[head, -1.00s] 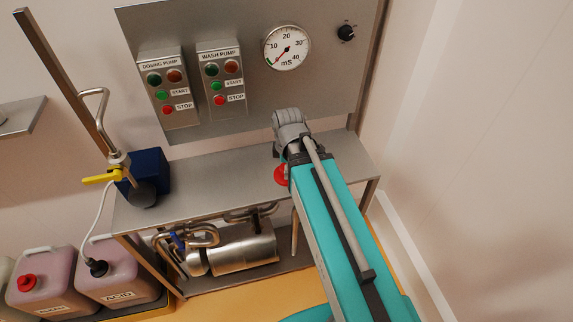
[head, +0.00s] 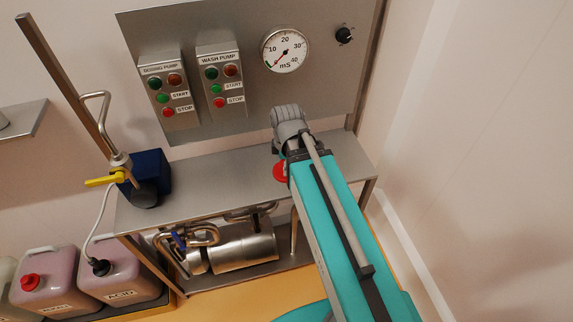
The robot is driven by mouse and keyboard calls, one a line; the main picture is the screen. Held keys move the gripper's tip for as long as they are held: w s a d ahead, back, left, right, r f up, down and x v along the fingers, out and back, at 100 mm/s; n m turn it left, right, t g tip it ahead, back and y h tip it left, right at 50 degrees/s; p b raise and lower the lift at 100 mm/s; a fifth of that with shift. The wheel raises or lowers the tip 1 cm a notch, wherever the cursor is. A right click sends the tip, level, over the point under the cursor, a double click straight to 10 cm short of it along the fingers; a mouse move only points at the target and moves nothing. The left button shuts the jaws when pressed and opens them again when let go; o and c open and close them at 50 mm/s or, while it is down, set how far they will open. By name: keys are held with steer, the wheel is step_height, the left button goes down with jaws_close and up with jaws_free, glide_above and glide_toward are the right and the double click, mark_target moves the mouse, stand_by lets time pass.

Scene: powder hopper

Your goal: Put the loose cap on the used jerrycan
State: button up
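A round red piece (head: 280,171) shows beside my forearm, over the steel shelf. It may be the loose cap, but my arm covers part of it, and I cannot tell whether it lies on the shelf or is held. My teal arm reaches up from the lower right to a grey wrist over the shelf; my gripper's fingers are hidden. At the lower left stand a pinkish jerrycan with a red cap (head: 45,285) and a jerrycan labelled ACID (head: 128,275) with a black cap and a hose. I cannot tell which is the used one.
The steel shelf (head: 225,165) carries a dark blue box (head: 155,175) by a pipe with a yellow valve handle (head: 105,179). A steel pump (head: 240,250) sits below. Behind is a panel with pump switches and a gauge (head: 285,50). A wall closes the right side.

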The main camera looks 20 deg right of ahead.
steer(key=shift+r+p, duration=1.6)
steer(key=shift+r, duration=0.35)
steer(key=shift+f, duration=0.2)
step_height(320, 180, down, 7)
steer(key=b, duration=0.7)
